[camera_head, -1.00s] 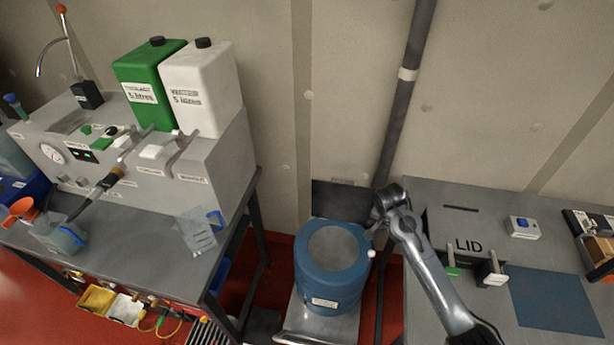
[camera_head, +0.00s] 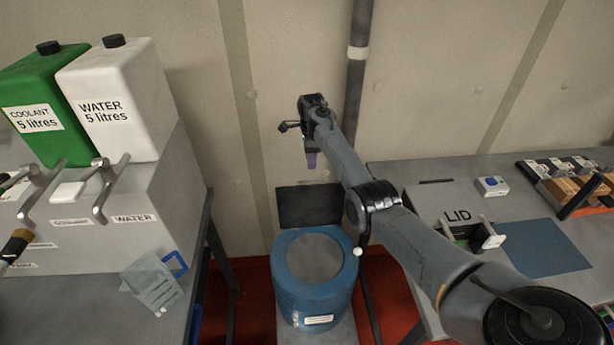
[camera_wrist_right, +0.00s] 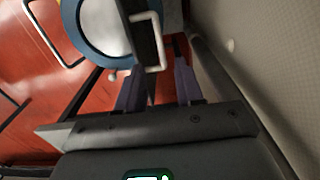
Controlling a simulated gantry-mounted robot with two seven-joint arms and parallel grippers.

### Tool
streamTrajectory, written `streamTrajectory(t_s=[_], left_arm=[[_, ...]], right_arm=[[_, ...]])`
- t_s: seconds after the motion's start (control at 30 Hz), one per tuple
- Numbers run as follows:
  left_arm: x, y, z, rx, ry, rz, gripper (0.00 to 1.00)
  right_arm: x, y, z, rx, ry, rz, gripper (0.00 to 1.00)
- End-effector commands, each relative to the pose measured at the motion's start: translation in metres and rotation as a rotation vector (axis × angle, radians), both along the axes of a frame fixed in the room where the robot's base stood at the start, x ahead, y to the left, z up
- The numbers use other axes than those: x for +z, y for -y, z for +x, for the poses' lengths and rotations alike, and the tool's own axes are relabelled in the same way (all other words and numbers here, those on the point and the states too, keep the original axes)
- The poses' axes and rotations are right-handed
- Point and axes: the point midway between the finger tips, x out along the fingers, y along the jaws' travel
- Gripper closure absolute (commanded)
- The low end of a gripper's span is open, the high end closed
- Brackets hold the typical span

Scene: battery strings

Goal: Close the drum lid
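The blue drum (camera_head: 315,290) stands upright with its grey round top (camera_head: 315,258) uncovered. A dark flat panel (camera_head: 308,207), which looks like the raised lid, stands upright behind it. In the right wrist view, the drum's blue rim (camera_wrist_right: 77,30) is at the top, and the dark panel (camera_wrist_right: 140,32) shows nearly edge-on with a pale loop handle (camera_wrist_right: 157,68). My right gripper (camera_head: 311,165) is above the panel, its purple fingers pointing down. In the wrist view the gripper (camera_wrist_right: 158,70) is open, the panel's edge beyond or between its fingers; contact is unclear. My left gripper is out of view.
A bench with coolant (camera_head: 45,105) and water (camera_head: 112,100) containers stands left. A bench with a box marked LID (camera_head: 450,208) stands right. A dark pipe (camera_head: 357,80) runs up the wall behind. A white-knobbed lever (camera_head: 357,252) is at the drum's right.

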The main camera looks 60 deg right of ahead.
Motion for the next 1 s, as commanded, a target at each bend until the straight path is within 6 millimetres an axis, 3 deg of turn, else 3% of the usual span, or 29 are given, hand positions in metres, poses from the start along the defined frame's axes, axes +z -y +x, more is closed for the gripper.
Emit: streamTrajectory(t_s=[0.4,0.6,0.93,1.0], left_arm=[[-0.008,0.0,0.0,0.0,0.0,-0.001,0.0],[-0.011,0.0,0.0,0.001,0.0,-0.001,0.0],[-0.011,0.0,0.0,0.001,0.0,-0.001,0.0],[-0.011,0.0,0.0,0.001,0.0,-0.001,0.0]], right_arm=[[-0.065,0.0,0.0,0.003,-0.001,0.0,0.63],[-0.077,0.0,0.0,0.004,0.0,-0.001,0.63],[-0.079,0.0,0.0,0.004,0.001,-0.002,0.63],[-0.079,0.0,0.0,0.004,0.001,-0.002,0.73]])
